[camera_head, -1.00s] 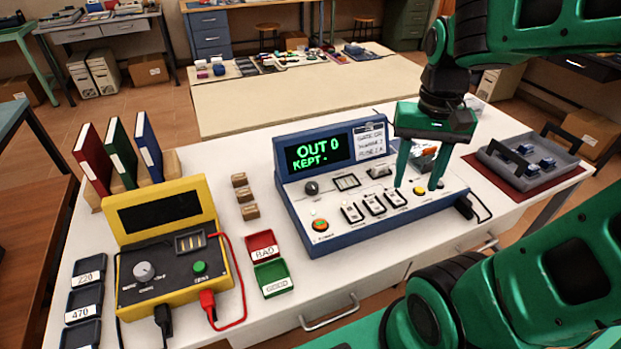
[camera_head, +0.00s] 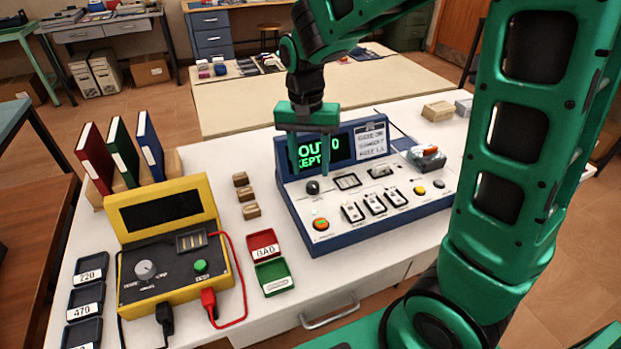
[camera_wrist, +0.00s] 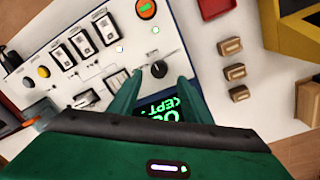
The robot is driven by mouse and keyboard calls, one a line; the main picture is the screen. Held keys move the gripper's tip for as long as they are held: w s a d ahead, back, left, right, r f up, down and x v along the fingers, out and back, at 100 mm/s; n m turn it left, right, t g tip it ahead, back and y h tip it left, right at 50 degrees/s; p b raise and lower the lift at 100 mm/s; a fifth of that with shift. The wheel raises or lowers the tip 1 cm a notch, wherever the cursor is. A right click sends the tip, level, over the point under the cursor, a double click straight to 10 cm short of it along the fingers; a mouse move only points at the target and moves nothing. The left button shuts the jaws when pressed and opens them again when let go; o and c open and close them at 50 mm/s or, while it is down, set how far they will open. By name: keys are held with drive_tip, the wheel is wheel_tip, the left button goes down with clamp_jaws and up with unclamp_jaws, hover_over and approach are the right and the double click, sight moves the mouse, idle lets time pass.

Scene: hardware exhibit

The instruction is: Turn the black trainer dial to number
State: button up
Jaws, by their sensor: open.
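The blue and white trainer (camera_head: 350,215) stands on the white table, its screen showing green text, "OUT 0" and "KEPT" in part behind my gripper. Its black dial (camera_head: 313,187) is at the panel's upper left, below the screen. In the wrist view the dial (camera_wrist: 159,69) shows just beyond my fingertips, between their lines. My gripper (camera_head: 309,172) is open and points down over the dial; it also shows in the wrist view (camera_wrist: 158,82). The fingers appear to stand on either side of the dial, with nothing held. I cannot tell whether they touch it.
A yellow meter (camera_head: 170,262) with a grey knob and red lead stands at the left. The red BAD tray (camera_head: 263,246) and green tray (camera_head: 272,278) lie between it and the trainer. Several small brown blocks (camera_head: 245,194) sit left of the trainer. Binders (camera_head: 121,152) stand behind.

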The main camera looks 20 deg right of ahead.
sight(312, 184)
drive_tip(key=shift+s+d+f, duration=0.15)
drive_tip(key=shift+f, duration=2.4)
drive_tip(key=c, duration=1)
